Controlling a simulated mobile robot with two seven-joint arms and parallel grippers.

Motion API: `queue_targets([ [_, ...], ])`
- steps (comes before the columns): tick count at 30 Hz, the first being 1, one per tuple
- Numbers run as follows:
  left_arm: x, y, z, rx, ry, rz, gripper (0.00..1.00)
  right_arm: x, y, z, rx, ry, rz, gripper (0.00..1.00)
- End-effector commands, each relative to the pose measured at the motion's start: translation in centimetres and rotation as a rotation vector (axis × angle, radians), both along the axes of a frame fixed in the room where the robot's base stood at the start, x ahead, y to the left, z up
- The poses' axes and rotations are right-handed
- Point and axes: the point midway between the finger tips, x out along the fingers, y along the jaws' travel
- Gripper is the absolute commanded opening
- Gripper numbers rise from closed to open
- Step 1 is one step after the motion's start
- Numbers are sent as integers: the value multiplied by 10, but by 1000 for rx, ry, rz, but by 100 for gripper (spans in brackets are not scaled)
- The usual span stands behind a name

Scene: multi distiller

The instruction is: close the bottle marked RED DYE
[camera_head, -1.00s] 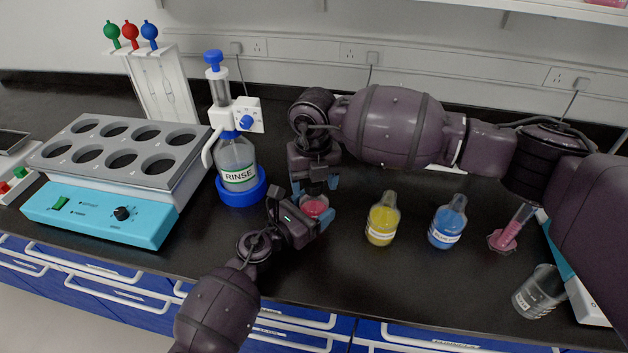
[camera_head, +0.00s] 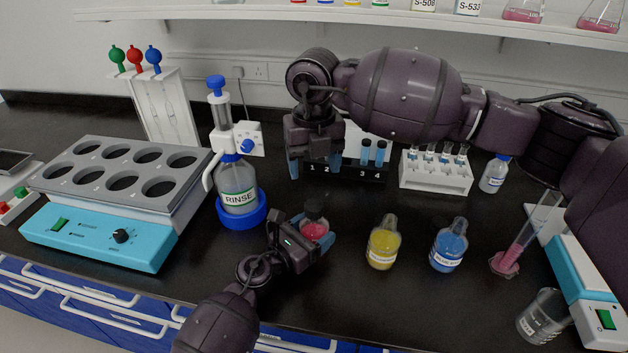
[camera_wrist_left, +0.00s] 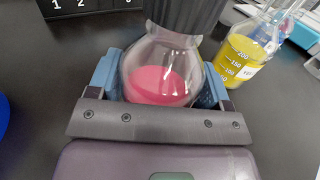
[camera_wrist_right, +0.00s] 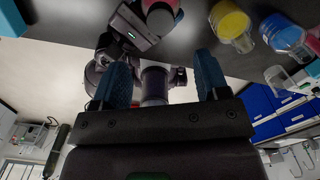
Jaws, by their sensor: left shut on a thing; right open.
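The bottle with red liquid (camera_head: 316,231) stands on the black bench; its marking is hidden. My left gripper (camera_head: 309,233) is shut around its body, one finger on each side in the left wrist view (camera_wrist_left: 160,88). A dark ridged cap (camera_wrist_left: 187,12) sits at the top of the bottle, and it also shows in the head view (camera_head: 313,209). How tightly it sits cannot be told. My right gripper (camera_head: 314,164) is above and behind the bottle, clear of the cap. Its fingers are apart and empty in the right wrist view (camera_wrist_right: 164,78).
A yellow bottle (camera_head: 383,247) and a blue bottle (camera_head: 448,248) stand to the right. The RINSE bottle (camera_head: 238,188) stands close on the left. Behind are a black tube rack (camera_head: 350,171) and a white rack (camera_head: 435,178). A beaker (camera_head: 542,318) is at front right.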

Motion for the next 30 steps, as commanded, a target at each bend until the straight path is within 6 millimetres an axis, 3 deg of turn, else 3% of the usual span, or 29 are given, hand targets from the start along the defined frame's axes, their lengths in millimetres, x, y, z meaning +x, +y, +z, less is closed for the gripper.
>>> queue_targets([
  [4,0,0,0,0,0,0,6,0,0,11,-1,0,-1,68],
  [14,0,0,0,0,0,0,6,0,0,13,-1,1,-1,68],
  [15,0,0,0,0,0,0,77,0,0,13,-1,1,-1,68],
  [20,0,0,0,0,0,0,100,0,0,13,-1,0,0,68],
  [30,-5,5,0,1,-1,1,100,0,0,13,-1,0,0,68],
])
